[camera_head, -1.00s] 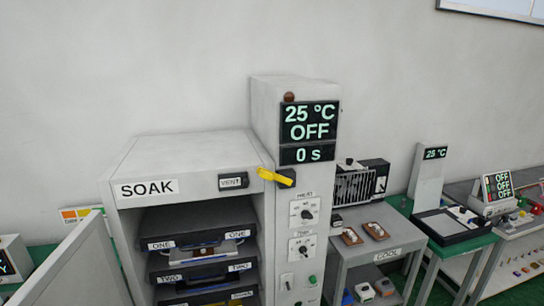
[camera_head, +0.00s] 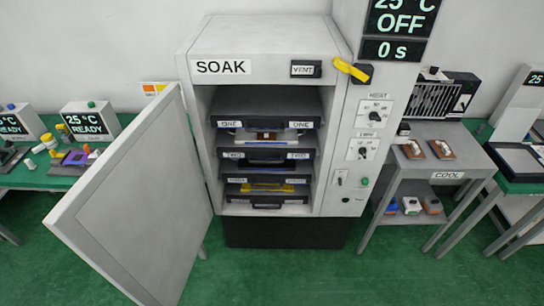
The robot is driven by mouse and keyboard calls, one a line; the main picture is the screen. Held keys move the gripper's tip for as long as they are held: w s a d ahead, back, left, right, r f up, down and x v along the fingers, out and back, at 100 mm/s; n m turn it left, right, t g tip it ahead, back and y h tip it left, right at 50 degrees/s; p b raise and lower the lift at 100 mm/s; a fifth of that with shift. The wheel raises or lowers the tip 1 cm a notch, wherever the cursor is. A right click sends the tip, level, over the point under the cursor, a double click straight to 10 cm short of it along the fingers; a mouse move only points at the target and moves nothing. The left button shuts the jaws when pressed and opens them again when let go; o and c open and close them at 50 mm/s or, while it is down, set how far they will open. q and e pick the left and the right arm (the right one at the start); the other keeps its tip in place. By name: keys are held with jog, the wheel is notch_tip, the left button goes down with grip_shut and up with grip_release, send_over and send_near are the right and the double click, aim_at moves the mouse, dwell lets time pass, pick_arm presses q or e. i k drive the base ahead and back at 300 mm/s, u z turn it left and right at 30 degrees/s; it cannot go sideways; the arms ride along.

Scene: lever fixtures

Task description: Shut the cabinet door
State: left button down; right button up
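The cabinet labelled SOAK (camera_head: 262,38) stands upright in the middle of the view. Its grey door (camera_head: 140,205) is hinged on the left side and swung wide open, reaching out towards me. Inside, several dark drawers or trays (camera_head: 268,152) with labels are stacked, and the open front shows them all. A yellow lever (camera_head: 350,70) sits on a dark mount at the cabinet's upper right. Neither of my grippers shows in this view.
A control column (camera_head: 372,130) with a 25 °C OFF display adjoins the cabinet on the right. A COOL cart (camera_head: 447,175) stands further right. A green bench (camera_head: 40,176) with small items is behind the door on the left. The green floor in front is clear.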

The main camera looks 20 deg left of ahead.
aim_at(141, 215)
jog(key=u, duration=1.8)
